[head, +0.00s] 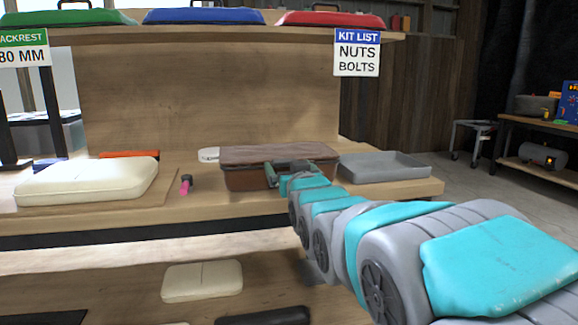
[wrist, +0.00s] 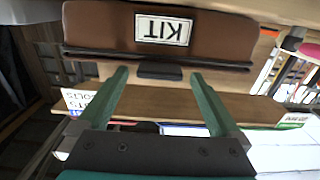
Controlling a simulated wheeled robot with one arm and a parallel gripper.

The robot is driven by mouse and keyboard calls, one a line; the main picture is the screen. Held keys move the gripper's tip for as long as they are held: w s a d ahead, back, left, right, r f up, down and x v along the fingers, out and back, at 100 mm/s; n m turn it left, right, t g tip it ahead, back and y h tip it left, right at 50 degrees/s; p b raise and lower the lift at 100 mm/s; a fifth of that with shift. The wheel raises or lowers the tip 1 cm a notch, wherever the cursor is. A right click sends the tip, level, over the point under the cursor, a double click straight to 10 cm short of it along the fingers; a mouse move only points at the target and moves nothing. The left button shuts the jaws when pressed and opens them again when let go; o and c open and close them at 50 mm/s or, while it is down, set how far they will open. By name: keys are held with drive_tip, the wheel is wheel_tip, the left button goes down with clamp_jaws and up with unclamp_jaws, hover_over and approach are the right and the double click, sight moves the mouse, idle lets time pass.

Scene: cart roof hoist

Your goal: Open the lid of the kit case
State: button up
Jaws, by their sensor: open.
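The kit case (head: 243,178) is a brown box on the workbench in the head view, and its lid (head: 275,153) looks shut. In the wrist view, the case (wrist: 105,27) is at the top with an upside-down "KIT" label (wrist: 162,29). A dark tab (wrist: 159,71) sticks out from its front near a dark seam. My gripper (head: 290,170) is at the front right of the case in the head view. In the wrist view, the green fingers of my gripper (wrist: 158,76) are open, one on either side of the tab, with nothing held. Whether they touch the case I cannot tell.
A grey tray (head: 385,167) stands right of the case. A pink-handled tool (head: 186,185) and a cream cushion (head: 88,181) lie to the left. A shelf above holds blue (head: 203,16) and red (head: 330,19) cases. A "KIT LIST" sign (head: 357,53) hangs from it.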

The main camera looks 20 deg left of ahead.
drive_tip(key=shift+w+a, duration=0.25)
drive_tip(key=shift+w, duration=0.15)
clamp_jaws()
idle(0.6)
